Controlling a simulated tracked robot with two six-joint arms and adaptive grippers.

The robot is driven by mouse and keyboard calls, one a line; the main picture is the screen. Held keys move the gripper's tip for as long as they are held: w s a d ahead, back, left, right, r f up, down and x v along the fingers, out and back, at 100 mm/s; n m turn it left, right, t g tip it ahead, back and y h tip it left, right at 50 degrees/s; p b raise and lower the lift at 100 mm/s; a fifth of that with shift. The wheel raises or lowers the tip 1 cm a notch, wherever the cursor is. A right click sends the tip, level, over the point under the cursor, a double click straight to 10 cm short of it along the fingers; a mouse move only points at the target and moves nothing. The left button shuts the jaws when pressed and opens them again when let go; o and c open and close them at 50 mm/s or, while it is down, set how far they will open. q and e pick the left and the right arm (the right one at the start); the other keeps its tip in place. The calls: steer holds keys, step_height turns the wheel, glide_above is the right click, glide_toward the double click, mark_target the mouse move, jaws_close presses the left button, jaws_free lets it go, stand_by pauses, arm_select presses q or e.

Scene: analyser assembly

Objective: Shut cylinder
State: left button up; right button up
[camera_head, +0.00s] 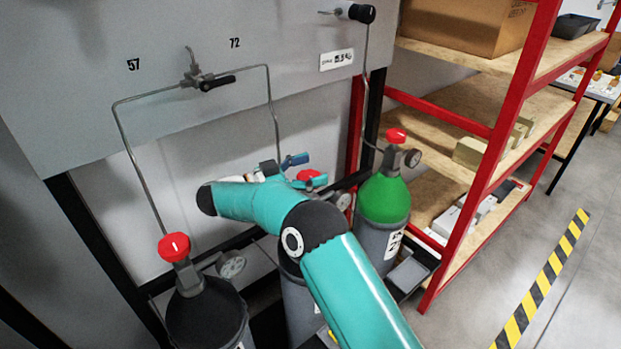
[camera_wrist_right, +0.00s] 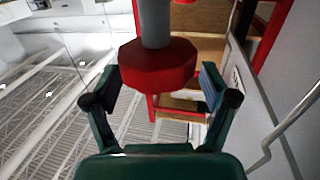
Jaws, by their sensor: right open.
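Three gas cylinders stand below the grey panel: a dark one (camera_head: 208,318) at left with a red valve knob (camera_head: 174,247), a grey middle one (camera_head: 302,308), and a green-topped one (camera_head: 385,200) at right with a red knob (camera_head: 396,136). My right gripper (camera_head: 302,172) is at the middle cylinder's red knob (camera_head: 309,176), partly hidden by my arm. In the right wrist view the red knob (camera_wrist_right: 157,66) sits between the fingers of my open right gripper (camera_wrist_right: 160,92), with gaps at both sides. My left gripper is not in view.
The grey panel (camera_head: 90,60) carries thin pipes and a black-handled valve (camera_head: 208,82) between marks 57 and 72. A red-framed shelf (camera_head: 490,160) stands at right. Floor beyond it is clear near the striped tape (camera_head: 545,280).

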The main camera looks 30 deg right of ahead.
mark_target(310, 175)
step_height(310, 175, up, 7)
steer(key=shift+r, duration=0.1)
stand_by(0.7)
